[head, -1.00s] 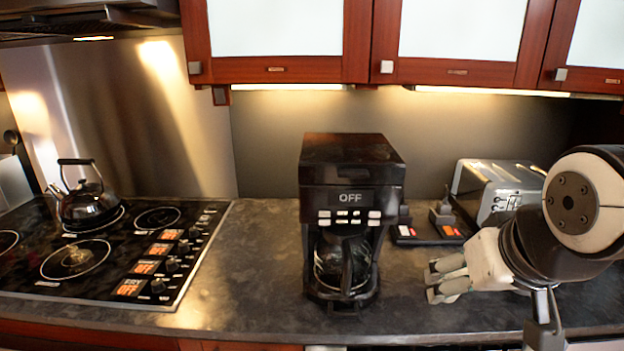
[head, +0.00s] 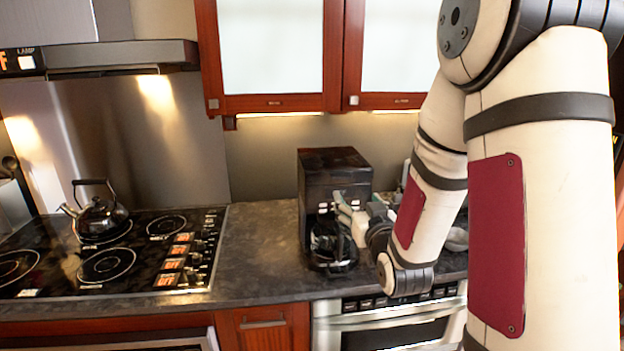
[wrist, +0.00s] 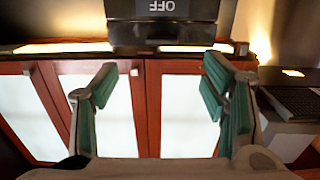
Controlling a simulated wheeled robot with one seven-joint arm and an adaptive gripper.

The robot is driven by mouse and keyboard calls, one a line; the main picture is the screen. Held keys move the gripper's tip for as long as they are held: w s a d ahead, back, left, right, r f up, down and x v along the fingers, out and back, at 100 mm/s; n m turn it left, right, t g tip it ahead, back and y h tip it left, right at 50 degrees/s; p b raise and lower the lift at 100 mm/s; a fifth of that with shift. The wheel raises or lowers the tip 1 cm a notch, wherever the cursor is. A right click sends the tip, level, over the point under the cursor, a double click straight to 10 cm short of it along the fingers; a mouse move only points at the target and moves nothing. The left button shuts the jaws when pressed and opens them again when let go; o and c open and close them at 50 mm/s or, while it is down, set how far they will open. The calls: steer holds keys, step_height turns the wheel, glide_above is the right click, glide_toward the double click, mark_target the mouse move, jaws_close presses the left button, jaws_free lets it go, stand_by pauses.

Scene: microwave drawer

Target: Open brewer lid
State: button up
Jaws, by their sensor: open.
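The black brewer (head: 331,178) stands upright on the counter in the head view, its lid (head: 333,158) flat and closed on top. Its glass carafe (head: 328,245) sits low in the front. My gripper (head: 343,211) is at the brewer's front right, below the lid, covering part of the button panel. Whether it touches the brewer I cannot tell. In the wrist view my gripper (wrist: 159,78) is open and empty, its green finger pads wide apart.
A stove (head: 115,255) with a kettle (head: 100,217) lies to the left. Bare counter (head: 262,235) separates it from the brewer. Wall cabinets (head: 272,55) hang above and behind. My arm hides most of the counter to the right. An oven (head: 385,325) is below the counter.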

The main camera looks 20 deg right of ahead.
mark_target(342, 178)
steer(key=x, duration=1.3)
steer(key=shift+w+a+r+b, duration=0.1)
steer(key=shift+w+r+b, duration=0.05)
steer(key=shift+w+b, duration=0.2)
steer(key=shift+s, duration=0.1)
steer(key=shift+c, duration=0.6)
